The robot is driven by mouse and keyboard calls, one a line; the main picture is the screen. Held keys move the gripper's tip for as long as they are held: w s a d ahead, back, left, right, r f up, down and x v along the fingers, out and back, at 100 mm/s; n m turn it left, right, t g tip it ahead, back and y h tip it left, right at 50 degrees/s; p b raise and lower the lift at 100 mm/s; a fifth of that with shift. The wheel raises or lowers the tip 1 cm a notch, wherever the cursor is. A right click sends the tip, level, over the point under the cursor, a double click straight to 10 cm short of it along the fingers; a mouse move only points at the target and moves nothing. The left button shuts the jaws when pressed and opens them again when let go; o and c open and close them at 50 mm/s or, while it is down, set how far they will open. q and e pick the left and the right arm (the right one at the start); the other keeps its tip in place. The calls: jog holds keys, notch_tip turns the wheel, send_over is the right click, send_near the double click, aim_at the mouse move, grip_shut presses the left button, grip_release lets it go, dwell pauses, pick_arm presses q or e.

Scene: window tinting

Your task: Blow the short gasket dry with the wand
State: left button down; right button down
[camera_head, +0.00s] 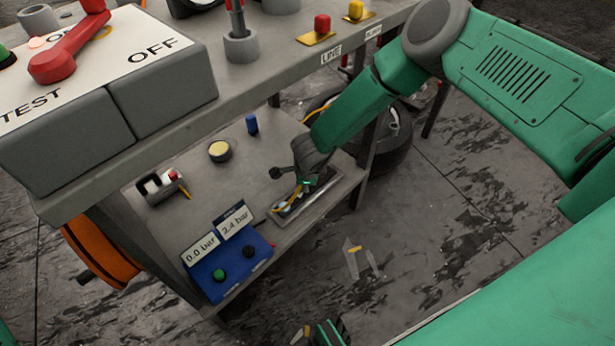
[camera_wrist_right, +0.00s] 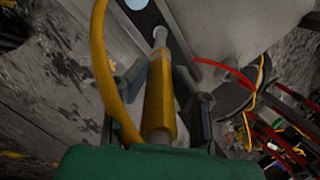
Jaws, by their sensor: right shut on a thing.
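My right gripper (camera_head: 307,184) is low over the shelf under the bench, at a shallow metal tray (camera_head: 328,186). In the right wrist view, its fingers (camera_wrist_right: 165,100) stand either side of the yellow-bodied wand (camera_wrist_right: 160,98) and are shut on it. The wand has a grey nozzle (camera_wrist_right: 160,38), and a yellow hose (camera_wrist_right: 101,60) curves beside it. In the head view the gripper hides most of the wand, and I cannot tell whether it touches the tray. I cannot make out the short gasket. I cannot identify my left gripper in either view.
A blue gauge box (camera_head: 234,273) reads 0.0 bar and 2.4 bar. A yellow-topped round part (camera_head: 220,151), a blue peg (camera_head: 252,124) and a small clamp-like device (camera_head: 160,188) stand on the shelf. The bench top (camera_head: 260,80) overhangs it.

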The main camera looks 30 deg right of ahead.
jog(key=s+a, duration=0.3)
jog(key=a, duration=0.5)
jog(key=shift+a+p, duration=0.15)
jog(key=shift+p, duration=0.25)
dwell(0.5)
notch_tip(320, 180, up, 6)
jog(key=p, duration=0.5)
